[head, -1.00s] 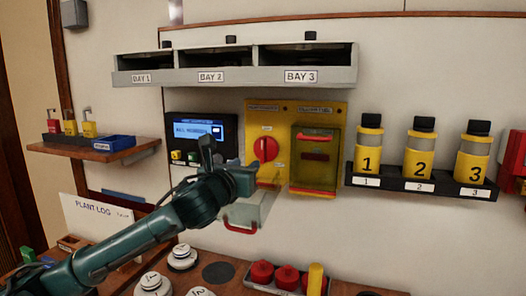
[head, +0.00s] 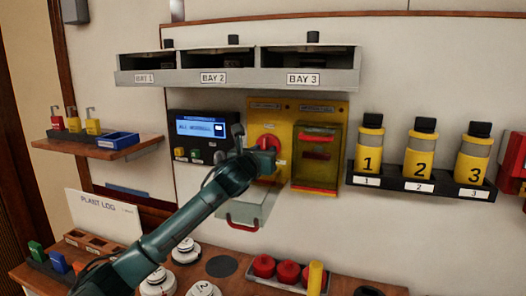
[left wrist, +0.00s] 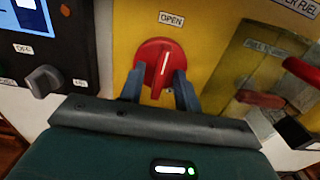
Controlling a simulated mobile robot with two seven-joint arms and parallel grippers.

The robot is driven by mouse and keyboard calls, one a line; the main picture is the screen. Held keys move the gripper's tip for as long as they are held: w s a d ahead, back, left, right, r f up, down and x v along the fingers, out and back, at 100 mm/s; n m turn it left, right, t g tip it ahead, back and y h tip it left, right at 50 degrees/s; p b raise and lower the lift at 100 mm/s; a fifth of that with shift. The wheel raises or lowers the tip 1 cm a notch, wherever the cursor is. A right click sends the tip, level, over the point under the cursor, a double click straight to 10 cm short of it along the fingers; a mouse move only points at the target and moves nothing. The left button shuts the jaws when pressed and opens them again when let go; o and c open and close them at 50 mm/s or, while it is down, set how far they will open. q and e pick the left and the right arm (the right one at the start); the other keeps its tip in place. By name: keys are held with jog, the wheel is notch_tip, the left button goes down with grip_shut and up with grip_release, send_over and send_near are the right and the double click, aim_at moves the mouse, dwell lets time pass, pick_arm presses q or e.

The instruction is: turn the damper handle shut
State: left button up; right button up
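The damper handle is a red round knob with a raised grip and a white line, on a yellow panel. It shows in the left wrist view (left wrist: 161,64), under an "OPEN" label, with its grip close to upright. In the head view the knob (head: 266,141) is partly covered by my left gripper (head: 264,160). In the left wrist view my left gripper (left wrist: 159,92) has its fingers apart, one on each side of the knob's lower part. I cannot tell whether they touch it. My right gripper is not in view.
A clear-covered box (head: 318,160) with red handles is right of the knob. A panel with a blue screen (head: 200,130) and small knobs is on the left. Numbered bottles (head: 420,150) stand on the right shelf.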

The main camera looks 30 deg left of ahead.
pick_arm(q)
jog(key=shift+c, duration=0.2)
grip_shut()
jog(key=shift+m, duration=0.3)
jog(key=m, duration=0.8)
jog(key=shift+m, duration=0.4)
jog(key=m, duration=0.4)
jog(key=shift+r+m, duration=0.1)
jog(key=shift+m, duration=2.2)
jog(key=shift+o, duration=0.2)
grip_release()
